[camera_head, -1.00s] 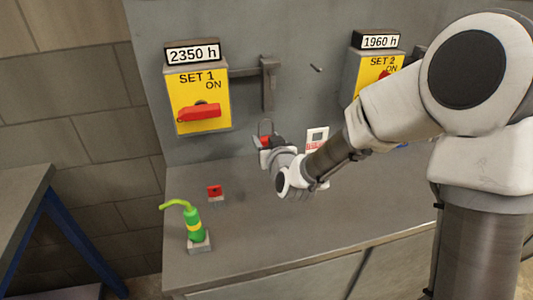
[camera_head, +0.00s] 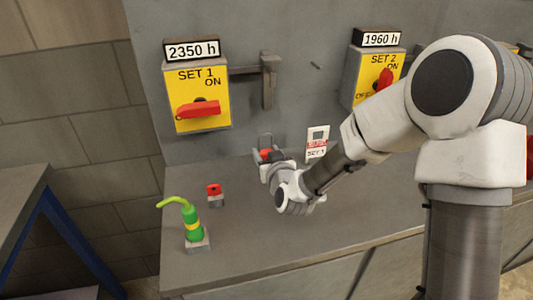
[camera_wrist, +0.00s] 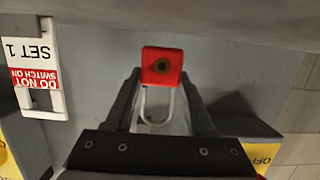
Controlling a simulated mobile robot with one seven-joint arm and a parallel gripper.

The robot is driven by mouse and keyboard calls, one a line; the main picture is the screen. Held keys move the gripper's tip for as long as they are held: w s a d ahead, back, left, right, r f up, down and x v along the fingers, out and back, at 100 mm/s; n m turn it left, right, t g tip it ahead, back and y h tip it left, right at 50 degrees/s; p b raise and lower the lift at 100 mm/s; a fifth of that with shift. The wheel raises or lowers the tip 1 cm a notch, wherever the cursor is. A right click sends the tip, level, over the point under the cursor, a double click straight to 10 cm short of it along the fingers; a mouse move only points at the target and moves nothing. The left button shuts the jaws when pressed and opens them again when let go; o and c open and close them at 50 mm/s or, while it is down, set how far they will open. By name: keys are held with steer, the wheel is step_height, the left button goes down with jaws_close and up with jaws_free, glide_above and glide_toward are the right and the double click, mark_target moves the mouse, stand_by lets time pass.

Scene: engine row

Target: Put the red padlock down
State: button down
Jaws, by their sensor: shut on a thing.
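The red padlock (camera_head: 267,154) is at the end of my gripper (camera_head: 264,159), low over the rear of the grey counter (camera_head: 245,245), near the back wall. Its grey shackle points up in the head view. In the wrist view the padlock's red body (camera_wrist: 162,66), with a dark round spot, sits between the fingertips of my gripper (camera_wrist: 161,85). The shackle points back toward the palm there. My gripper is shut on the padlock. I cannot tell whether the padlock touches the counter.
A SET 1 warning tag (camera_head: 317,143) is close to the right of my gripper. A green bottle (camera_head: 193,225) and a small red-topped block (camera_head: 215,194) stand at the left. The yellow SET 1 switch box (camera_head: 198,97) is on the wall. The counter's front is clear.

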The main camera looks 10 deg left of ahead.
steer(key=shift+s+f, duration=0.1)
steer(key=shift+f, duration=0.15)
steer(key=c, duration=0.6)
jaws_free()
steer(key=shift+c, duration=0.2)
steer(key=o, duration=0.4)
steer(key=shift+d+f+b, duration=0.1)
steer(key=shift+f+b, duration=0.15)
steer(key=shift+b, duration=0.05)
steer(key=shift+s, duration=0.1)
steer(key=shift+r+p, duration=0.55)
steer(key=shift+p, duration=0.4)
steer(key=b+v, duration=0.1)
steer(key=v, duration=0.8)
steer(key=shift+r, duration=0.1)
steer(key=b, duration=0.3)
steer(key=shift+s+d+r+b, duration=0.15)
steer(key=shift+s+r+b, duration=0.15)
steer(key=b+v, duration=0.1)
steer(key=b, duration=0.3)
steer(key=shift+s+d, duration=0.2)
steer(key=shift+s, duration=0.2)
